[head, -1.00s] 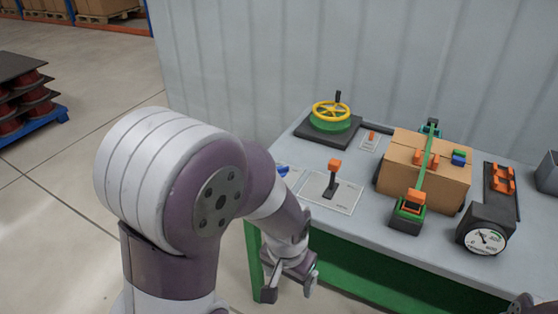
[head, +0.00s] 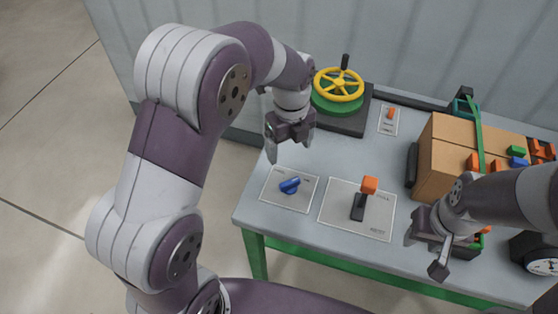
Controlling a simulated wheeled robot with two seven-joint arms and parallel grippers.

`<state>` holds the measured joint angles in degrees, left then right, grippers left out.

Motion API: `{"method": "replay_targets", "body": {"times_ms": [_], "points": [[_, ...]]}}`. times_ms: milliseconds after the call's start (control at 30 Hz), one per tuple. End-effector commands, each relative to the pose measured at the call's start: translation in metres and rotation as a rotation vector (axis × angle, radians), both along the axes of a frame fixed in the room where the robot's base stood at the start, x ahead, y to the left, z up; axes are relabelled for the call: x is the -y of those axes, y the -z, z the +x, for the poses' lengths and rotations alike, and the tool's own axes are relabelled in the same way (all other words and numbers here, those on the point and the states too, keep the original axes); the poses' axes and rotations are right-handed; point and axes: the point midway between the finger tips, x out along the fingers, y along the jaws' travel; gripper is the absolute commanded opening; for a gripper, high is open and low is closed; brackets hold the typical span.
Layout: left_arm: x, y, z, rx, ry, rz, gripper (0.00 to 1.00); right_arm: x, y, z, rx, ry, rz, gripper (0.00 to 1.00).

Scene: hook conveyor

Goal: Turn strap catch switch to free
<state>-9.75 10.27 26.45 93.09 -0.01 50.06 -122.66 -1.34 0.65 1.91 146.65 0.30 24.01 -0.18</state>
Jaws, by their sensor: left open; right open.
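A blue rotary knob (head: 289,185) sits on a white labelled plate (head: 274,196) at the table's front left corner. A small orange switch (head: 391,114) stands on another plate behind the middle of the table. I cannot read which label names the strap catch. My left gripper (head: 286,150) is open and empty, pointing down above the table's left edge, behind the blue knob and apart from it. My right gripper (head: 426,255) is open near the table's front edge. It partly hides the front strap fitting of the cardboard box (head: 450,138), over which a green strap (head: 479,135) runs.
A lever with an orange knob (head: 369,185) stands on a plate right of the blue knob. A yellow handwheel (head: 338,85) on a green base is at the back left. A gauge (head: 541,266) is at the right. The table top between the plates is clear.

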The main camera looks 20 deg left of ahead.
Motion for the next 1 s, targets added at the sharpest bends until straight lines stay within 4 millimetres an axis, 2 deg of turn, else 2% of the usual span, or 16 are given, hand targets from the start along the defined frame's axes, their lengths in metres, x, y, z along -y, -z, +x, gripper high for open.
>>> {"method": "replay_targets", "body": {"times_ms": [167, 500, 600, 767, 1000], "points": [[0.0, 0.011, -0.001, -0.006, 0.084, 0.001, 0.85, 0.0, -0.001, 0.0, 0.0, 0.001, 0.0, 0.43], [0.0, 0.093, -0.003, -0.007, 0.081, 0.0, 0.85, 0.0, -0.008, 0.0, 0.0, 0.0, 0.0, 0.43], [0.001, 0.111, -0.002, -0.004, 0.08, 0.0, 0.85, 0.0, -0.009, 0.0, 0.0, 0.0, 0.0, 0.43], [0.001, 0.125, -0.002, -0.002, 0.08, 0.0, 0.85, 0.0, -0.01, 0.0, 0.0, 0.0, 0.0, 0.43], [0.001, 0.127, -0.002, -0.001, 0.079, -0.001, 0.85, 0.0, -0.01, 0.0, 0.0, 0.0, 0.0, 0.43]]}}
